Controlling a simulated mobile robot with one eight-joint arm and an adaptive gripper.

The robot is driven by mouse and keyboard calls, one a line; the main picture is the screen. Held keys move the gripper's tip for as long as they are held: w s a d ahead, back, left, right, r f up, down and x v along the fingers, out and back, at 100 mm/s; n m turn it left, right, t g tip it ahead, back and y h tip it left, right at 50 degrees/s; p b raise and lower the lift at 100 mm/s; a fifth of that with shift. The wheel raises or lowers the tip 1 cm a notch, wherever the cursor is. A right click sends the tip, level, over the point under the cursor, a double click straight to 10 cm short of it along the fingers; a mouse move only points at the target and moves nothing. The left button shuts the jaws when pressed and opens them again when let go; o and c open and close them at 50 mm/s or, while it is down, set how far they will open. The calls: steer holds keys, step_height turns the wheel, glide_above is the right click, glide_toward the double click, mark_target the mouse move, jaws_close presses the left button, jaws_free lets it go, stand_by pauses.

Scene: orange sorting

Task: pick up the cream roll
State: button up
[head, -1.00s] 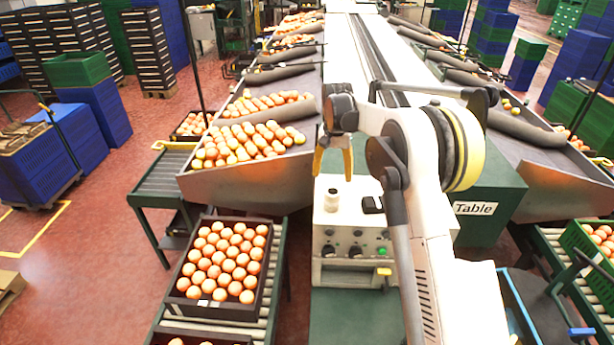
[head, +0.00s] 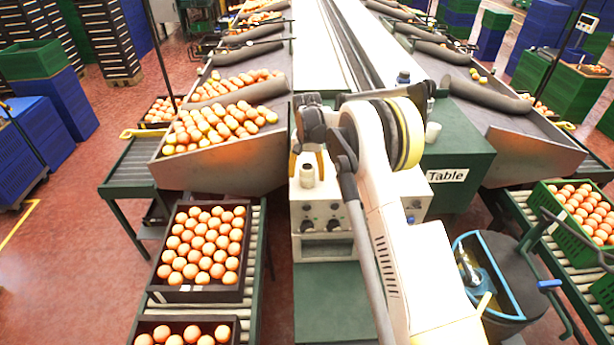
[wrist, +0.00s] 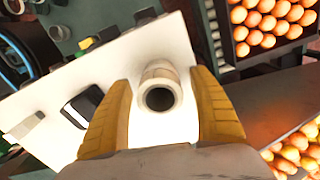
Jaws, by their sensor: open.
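The cream roll (head: 308,174) stands upright on the white top of the control box in the head view. In the wrist view the roll (wrist: 158,70) is seen from above, with its dark hollow end towards the camera. My gripper (head: 307,165) has yellow-orange fingers and points down over the roll. In the wrist view the open fingers of my gripper (wrist: 161,82) lie on either side of the roll, with a gap on each side. I cannot tell exactly how far down the fingertips reach.
A black block (wrist: 82,106) lies on the white top (wrist: 110,70), beside the left finger in the wrist view. A small grey piece (wrist: 25,125) is further left. Brown crates of oranges (head: 200,290) stand on the roller conveyor at left. A sloped tray (head: 215,172) holds more oranges.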

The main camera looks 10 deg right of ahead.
steer(key=c, duration=1.3)
steer(key=shift+o, duration=0.2)
steer(key=shift+r, duration=0.15)
